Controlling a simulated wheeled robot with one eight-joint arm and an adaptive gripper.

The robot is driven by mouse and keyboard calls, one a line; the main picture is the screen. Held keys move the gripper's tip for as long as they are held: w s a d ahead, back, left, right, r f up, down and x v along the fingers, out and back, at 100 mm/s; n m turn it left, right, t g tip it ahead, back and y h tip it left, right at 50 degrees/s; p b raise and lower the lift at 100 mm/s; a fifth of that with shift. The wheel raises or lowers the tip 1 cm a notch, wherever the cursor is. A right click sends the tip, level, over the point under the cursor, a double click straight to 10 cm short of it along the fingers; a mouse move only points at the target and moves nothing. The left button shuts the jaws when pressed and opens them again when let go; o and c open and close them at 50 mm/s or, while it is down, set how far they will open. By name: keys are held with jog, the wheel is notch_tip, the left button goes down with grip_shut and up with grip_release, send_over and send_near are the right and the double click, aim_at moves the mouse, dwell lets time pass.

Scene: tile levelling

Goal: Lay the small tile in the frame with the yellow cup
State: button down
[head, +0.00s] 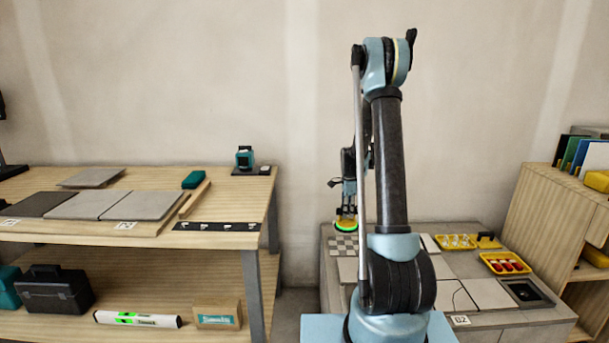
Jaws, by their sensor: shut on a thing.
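My gripper (347,204) points down over the far left part of the low grey bench and is shut on the yellow cup (346,217). A bright green ring shows at the cup's lower edge. Just below it is a small checkered grey-and-white patch (343,246); I cannot tell whether the cup touches it. A dark square frame (526,292) with an opening sits at the bench's right end, well apart from the cup. I cannot single out the small tile with certainty; part of the bench is hidden behind my arm.
The low bench (535,315) bears pale tiles (489,293), a yellow tray with red pieces (505,263) and a yellow tray with pale pieces (456,241). A wooden workbench (240,182) with grey tiles stands left. A wooden shelf (543,212) stands right.

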jog(key=s+d, duration=1)
jog(key=d, duration=1.1)
jog(key=s+d, duration=1.1)
jog(key=d, duration=1.1)
jog(key=s+d, duration=1.1)
jog(key=d, duration=1.1)
jog(key=shift+s, duration=0.25)
dwell(1.6)
